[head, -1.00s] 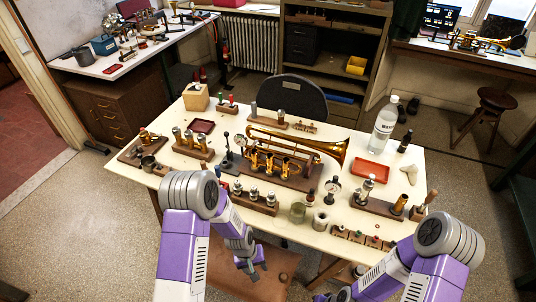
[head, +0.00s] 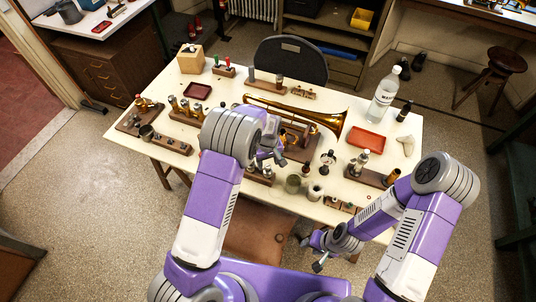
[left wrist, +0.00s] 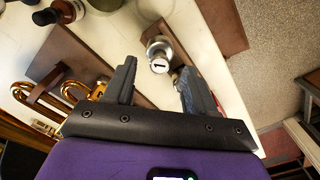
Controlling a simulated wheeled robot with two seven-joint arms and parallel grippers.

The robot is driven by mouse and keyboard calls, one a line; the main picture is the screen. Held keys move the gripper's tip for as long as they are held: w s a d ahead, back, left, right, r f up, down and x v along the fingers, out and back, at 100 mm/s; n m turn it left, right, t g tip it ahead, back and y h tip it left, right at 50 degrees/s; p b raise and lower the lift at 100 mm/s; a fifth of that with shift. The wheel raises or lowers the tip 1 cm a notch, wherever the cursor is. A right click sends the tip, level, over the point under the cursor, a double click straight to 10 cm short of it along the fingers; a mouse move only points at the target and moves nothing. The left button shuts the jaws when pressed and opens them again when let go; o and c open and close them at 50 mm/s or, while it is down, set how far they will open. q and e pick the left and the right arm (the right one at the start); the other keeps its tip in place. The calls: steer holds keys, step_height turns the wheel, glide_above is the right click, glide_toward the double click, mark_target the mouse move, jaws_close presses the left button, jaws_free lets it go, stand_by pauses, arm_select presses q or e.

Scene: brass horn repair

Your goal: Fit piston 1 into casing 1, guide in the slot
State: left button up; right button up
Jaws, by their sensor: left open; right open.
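In the left wrist view, piston 1 (left wrist: 160,62), silvery with a white cap marked "1", stands upright just beyond my left gripper's fingertips (left wrist: 158,70). The jaws are open, one to each side of it in the picture, and hold nothing. In the head view my left gripper (head: 279,157) is over the front middle of the table, close to the piston rack (head: 262,179), which my arm mostly hides. The brass horn (head: 318,115) lies behind it; its casings are partly hidden, so I cannot tell casing 1 or its slot. My right gripper (head: 319,264) is open and empty in front of the table.
A red tray (head: 367,139) and a water bottle (head: 384,95) are at the right. The cream tabletop (head: 235,85) has free patches between the wooden stands.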

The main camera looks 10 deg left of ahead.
arm_select(q)
steer(key=shift+f, duration=1.15)
jaws_close()
step_height(320, 180, up, 10)
steer(key=p, duration=0.6)
stand_by(0.8)
steer(key=shift+a, duration=0.1)
